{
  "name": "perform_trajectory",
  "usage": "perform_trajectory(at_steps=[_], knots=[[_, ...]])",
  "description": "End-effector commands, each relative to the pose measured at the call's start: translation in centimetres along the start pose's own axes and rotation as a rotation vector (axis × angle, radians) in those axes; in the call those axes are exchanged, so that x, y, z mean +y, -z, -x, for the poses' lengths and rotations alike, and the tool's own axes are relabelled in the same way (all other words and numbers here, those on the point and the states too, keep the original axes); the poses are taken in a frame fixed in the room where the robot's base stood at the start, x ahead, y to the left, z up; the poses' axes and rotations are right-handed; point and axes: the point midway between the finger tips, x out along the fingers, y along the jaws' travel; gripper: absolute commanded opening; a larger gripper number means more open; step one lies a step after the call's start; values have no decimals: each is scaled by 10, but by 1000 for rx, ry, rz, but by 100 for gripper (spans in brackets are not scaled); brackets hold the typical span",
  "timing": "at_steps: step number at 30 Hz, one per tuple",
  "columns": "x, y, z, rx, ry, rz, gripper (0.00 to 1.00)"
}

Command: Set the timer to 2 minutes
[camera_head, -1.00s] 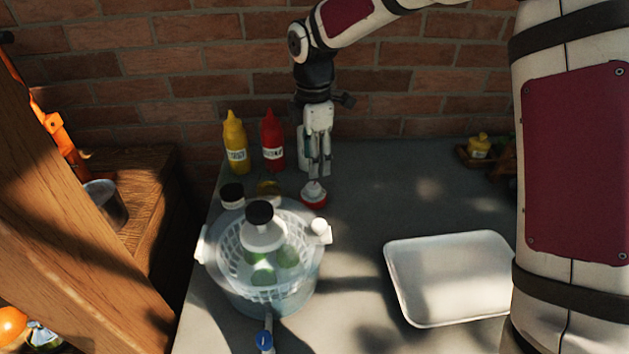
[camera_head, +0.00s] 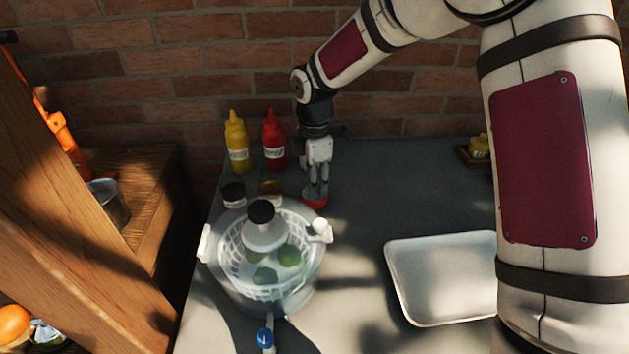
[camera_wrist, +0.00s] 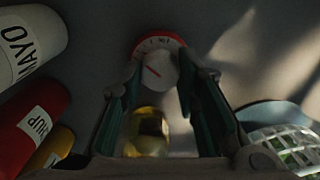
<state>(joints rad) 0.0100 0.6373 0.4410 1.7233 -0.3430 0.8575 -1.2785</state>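The timer (camera_head: 314,203) stands on the grey table, below my gripper; its red base shows, and its top is hidden by the fingers. The numbers are too small to read. My gripper (camera_head: 316,195) points straight down over it. In the wrist view the parted fingers of my gripper (camera_wrist: 160,75) stand on either side of the dial, very close to it. I cannot tell whether they touch it.
A yellow bottle (camera_head: 237,143) and a red bottle (camera_head: 274,140) stand behind, left of the gripper. A white MAYO bottle (camera_wrist: 25,45) shows in the wrist view. A dark-lidded jar (camera_head: 233,194) and a salad spinner (camera_head: 225,285) are nearer. A white tray (camera_head: 440,245) lies right; table between is clear.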

Motion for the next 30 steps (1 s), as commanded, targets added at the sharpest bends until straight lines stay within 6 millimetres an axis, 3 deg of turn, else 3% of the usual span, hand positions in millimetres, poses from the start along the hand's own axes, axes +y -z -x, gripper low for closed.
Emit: perform_trajectory(at_steps=[20, 21, 23, 24, 30], knots=[[0, 0, 0, 0, 1, -147, 1], [0, 0, 0, 0, 1, -147, 31], [0, 0, 0, 0, 1, -147, 45], [0, 0, 0, 0, 1, -147, 50], [0, 0, 0, 0, 1, -147, 50]])
